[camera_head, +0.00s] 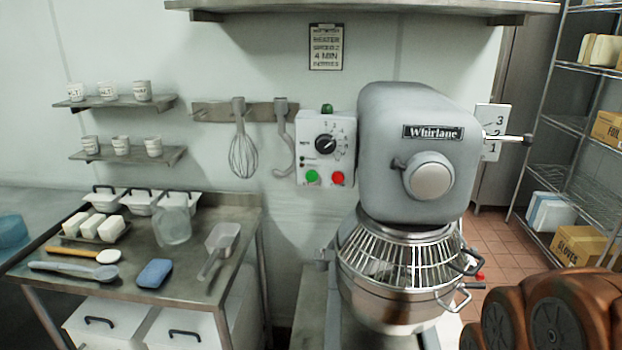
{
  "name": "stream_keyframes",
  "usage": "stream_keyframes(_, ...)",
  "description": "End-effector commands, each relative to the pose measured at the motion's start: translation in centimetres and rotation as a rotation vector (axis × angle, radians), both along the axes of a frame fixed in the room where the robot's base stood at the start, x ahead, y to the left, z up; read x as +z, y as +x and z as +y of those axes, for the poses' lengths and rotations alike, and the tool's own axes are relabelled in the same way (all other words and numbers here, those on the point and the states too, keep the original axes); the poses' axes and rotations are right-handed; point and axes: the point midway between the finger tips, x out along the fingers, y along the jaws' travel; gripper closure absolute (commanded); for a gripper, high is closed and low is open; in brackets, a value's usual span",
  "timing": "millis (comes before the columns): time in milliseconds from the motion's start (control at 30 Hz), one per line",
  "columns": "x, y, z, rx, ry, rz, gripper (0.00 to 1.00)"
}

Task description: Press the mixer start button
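The mixer (411,154) is a large grey machine marked "Whirlane" in the middle right of the head view. A metal bowl (398,297) with a wire guard (402,255) sits beneath its head. A white control box (325,149) at its left side carries a black dial (326,145), a green button (312,177) and a red button (337,178). The green one is plausibly the start button, but its label is too small to read. My gripper does not show in this view.
A whisk (243,153) hangs on the wall. Brown rounded shapes (560,312) fill the lower right. A wire shelf (575,170) stands behind.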

Motion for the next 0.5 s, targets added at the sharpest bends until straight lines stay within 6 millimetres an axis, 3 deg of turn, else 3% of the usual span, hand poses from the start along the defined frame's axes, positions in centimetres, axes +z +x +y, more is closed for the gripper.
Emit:
stream_keyframes(167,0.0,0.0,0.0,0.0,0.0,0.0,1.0)
stream_keyframes(500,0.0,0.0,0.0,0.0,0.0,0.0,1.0)
